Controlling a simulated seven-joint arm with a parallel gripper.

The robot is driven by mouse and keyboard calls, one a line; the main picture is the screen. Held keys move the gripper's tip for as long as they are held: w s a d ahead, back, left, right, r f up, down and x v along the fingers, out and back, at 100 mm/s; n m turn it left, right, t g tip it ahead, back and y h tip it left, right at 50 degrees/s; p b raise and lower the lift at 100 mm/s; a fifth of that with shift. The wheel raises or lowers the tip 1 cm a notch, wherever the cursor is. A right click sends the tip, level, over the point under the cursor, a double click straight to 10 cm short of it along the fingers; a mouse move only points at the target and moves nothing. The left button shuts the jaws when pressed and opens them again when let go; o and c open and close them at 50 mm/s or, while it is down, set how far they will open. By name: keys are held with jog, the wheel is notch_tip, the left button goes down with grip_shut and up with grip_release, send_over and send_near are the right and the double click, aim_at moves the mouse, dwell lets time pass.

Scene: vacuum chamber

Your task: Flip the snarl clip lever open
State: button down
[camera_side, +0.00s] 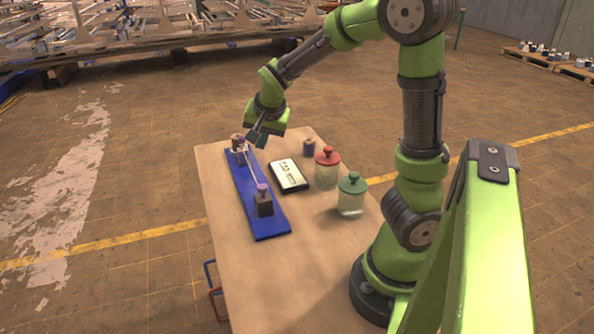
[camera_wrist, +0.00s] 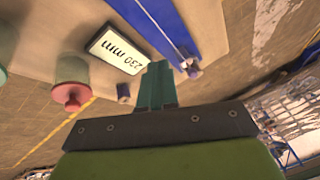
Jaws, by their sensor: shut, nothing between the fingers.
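A long blue board (camera_side: 268,222) lies on the table and also shows in the wrist view (camera_wrist: 152,22). It carries a near brown block with a purple top (camera_side: 264,204) and a far brown post (camera_side: 236,141), with a thin pale rod or line (camera_side: 251,167) between them. I cannot make out the snarl clip lever as a separate part. My gripper (camera_side: 252,137) is shut and empty, close to the far post; I cannot tell if they touch. In the wrist view its teal fingers (camera_wrist: 159,68) are together, beside a small purple-grey part (camera_wrist: 193,69) at the board's end.
Right of the board lie a black-framed display (camera_side: 289,175), reading "230 mm" in the wrist view, a purple spool (camera_side: 309,147), a red-lidded jar (camera_side: 327,168) and a green-lidded jar (camera_side: 351,195). The table's (camera_side: 305,280) near part is clear.

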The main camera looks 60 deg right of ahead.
jog(key=d+r+m, duration=0.1)
jog(key=w+d+m+h, duration=0.1)
jog(key=d, duration=0.1)
jog(key=d+r+m, duration=0.1)
jog(key=d, duration=0.1)
jog(key=shift+w+r+m+t+h, duration=0.3)
jog(key=shift+h, duration=0.1)
jog(key=shift+f, duration=0.1)
send_near(242, 144)
notch_tip(242, 144, down, 4)
jog(key=s+d, duration=0.1)
jog(key=d, duration=0.1)
jog(key=shift+w+d, duration=0.2)
jog(key=shift+w, duration=0.35)
